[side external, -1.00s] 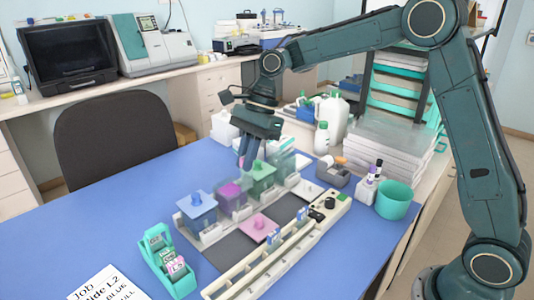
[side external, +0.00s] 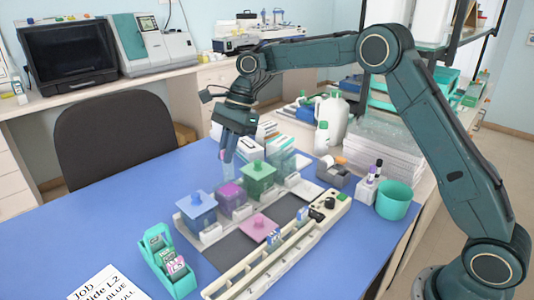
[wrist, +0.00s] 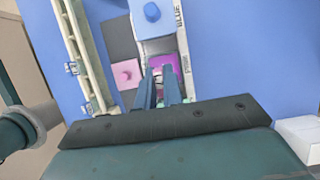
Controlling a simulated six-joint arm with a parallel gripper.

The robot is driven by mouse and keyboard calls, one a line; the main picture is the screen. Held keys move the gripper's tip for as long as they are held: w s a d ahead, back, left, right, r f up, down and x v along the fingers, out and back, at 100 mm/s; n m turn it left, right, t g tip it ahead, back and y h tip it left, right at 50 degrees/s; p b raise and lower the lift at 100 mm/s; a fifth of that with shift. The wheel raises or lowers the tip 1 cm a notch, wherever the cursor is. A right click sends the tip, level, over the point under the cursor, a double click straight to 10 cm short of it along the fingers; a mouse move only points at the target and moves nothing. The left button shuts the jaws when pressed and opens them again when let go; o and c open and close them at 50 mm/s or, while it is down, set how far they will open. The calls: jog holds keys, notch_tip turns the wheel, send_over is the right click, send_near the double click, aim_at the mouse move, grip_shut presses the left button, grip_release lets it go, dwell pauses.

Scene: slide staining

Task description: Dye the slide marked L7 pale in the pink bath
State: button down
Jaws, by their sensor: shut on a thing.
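My gripper (side external: 227,156) is shut on a thin, pale slide (side external: 228,174), which hangs upright below the fingers; its mark cannot be read. The slide is near and above the open bath with magenta contents (side external: 231,196), labelled PINK in the wrist view (wrist: 164,66). Whether its lower edge is inside the bath cannot be told. A pink lid with a knob (side external: 259,229) lies on the dark mat in front; it also shows in the wrist view (wrist: 125,74). In the wrist view the fingers (wrist: 160,78) partly cover the magenta bath, and the slide is hard to make out.
A blue-lidded bath (side external: 196,212) and a green-lidded bath (side external: 260,176) flank the magenta one. A long pale rail (side external: 246,279) with blue-tipped slides runs in front. A printed card (side external: 97,284) reads "Job", "L2", "BLUE".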

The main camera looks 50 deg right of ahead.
aim_at(229, 180)
jog(key=shift+f, duration=0.2)
jog(key=shift+f, duration=4)
dwell(1.0)
jog(key=shift+r, duration=4.75)
